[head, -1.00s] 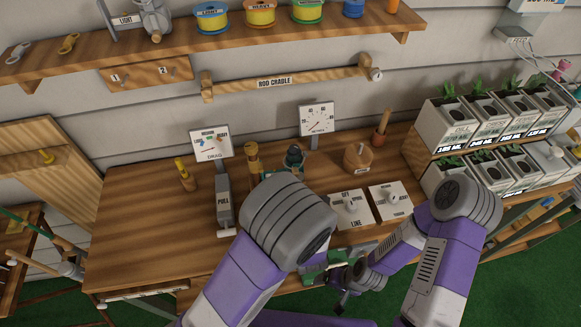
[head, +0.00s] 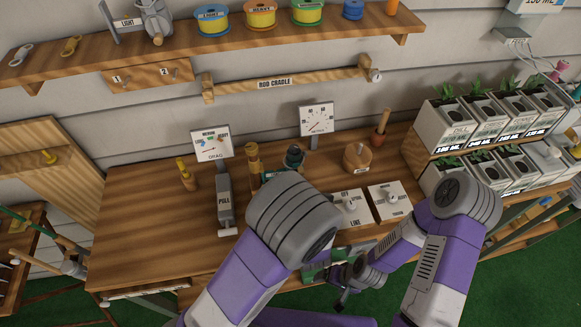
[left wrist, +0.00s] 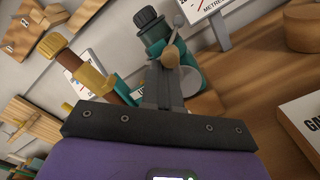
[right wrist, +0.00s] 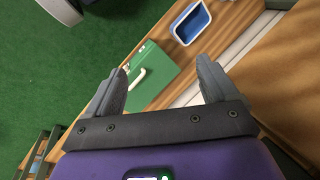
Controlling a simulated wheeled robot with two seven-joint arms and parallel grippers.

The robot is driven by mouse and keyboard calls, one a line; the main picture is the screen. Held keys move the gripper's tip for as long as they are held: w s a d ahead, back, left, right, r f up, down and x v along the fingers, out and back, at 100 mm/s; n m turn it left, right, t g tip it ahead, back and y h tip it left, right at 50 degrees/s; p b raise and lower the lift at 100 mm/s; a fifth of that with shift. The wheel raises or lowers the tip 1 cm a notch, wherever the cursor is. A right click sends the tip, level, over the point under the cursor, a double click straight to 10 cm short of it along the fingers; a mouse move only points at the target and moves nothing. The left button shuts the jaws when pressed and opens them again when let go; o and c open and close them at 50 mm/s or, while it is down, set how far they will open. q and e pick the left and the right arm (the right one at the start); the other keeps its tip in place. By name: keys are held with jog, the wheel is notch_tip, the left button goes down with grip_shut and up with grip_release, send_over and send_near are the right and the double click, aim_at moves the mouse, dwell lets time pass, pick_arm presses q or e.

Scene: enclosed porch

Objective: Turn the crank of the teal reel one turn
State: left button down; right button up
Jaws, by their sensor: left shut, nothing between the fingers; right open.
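The teal reel (left wrist: 155,38) with its dark ribbed cap shows in the left wrist view, beside the rod's tan and brown handle (left wrist: 90,75). Its silver crank arm ends in a round wooden knob (left wrist: 170,57). My left gripper (left wrist: 164,70) is shut and empty, its tips right by the knob; I cannot tell whether they touch. In the head view only the reel's top (head: 294,157) shows; my left arm hides the crank and left gripper. My right gripper (head: 343,297) is open and empty, above a green box (right wrist: 155,75) in the right wrist view.
A drag gauge (head: 212,146) and a metres gauge (head: 317,118) stand behind the reel. A grey PULL lever (head: 225,205) is on its left, white switch boxes (head: 352,207) on its right. A blue tray (right wrist: 190,22) lies near the right gripper. The bench's left part is clear.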

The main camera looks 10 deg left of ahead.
pick_arm(q)
jog(key=shift+w+d+r+p, duration=0.15)
jog(key=shift+d+p, duration=0.15)
jog(key=shift+d, duration=0.1)
dwell(0.5)
jog(key=shift+d, duration=0.2)
jog(key=shift+w+d+f+p, duration=0.15)
jog(key=shift+d, duration=0.25)
jog(key=shift+w+d+f+p, duration=0.1)
jog(key=shift+d+p, duration=0.05)
jog(key=shift+d, duration=0.2)
dwell(0.8)
jog(key=shift+w+d+f, duration=0.1)
jog(key=shift+d+f, duration=0.25)
jog(key=shift+f, duration=0.1)
dwell(0.7)
jog(key=shift+f, duration=0.15)
jog(key=shift+w+d+f, duration=0.1)
jog(key=shift+f, duration=0.05)
dwell(0.3)
jog(key=shift+f+b, duration=0.25)
jog(key=shift+b, duration=0.05)
